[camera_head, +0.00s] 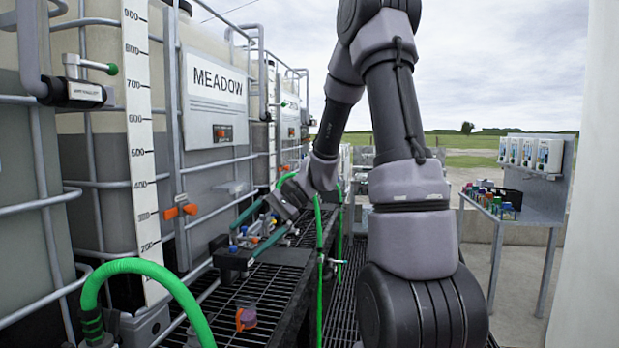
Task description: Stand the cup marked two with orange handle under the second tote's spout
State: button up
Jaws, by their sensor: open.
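A small translucent cup (250,315) with an orange handle stands on the dark grating at the lower middle. Its mark is too small to read. The tote labelled MEADOW (215,125) stands behind it in a metal cage. A dark valve-like fitting (234,261) is low in front of this tote; I cannot make out its spout opening clearly. My gripper (243,239) reaches down and left from my arm, with its two long teal fingers spread apart near this fitting. It is open and empty, above and beyond the cup and apart from it.
Another tote (22,160) stands at the left, and a further one lies beyond MEADOW. A side table (500,207) with small coloured items is at right.

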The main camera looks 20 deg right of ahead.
jog(key=s+d+r+n+t+h, duration=0.2)
jog(key=s+d+r+t+h, duration=0.1)
jog(key=s+r, duration=0.5)
jog(key=s+d+r+n+t+h, duration=0.2)
jog(key=s+d+r+t+h, duration=0.2)
jog(key=s+r, duration=0.3)
jog(key=shift+s+d+r+n+h, duration=0.4)
jog(key=shift+s+d+h, duration=0.2)
jog(key=shift+h, duration=0.1)
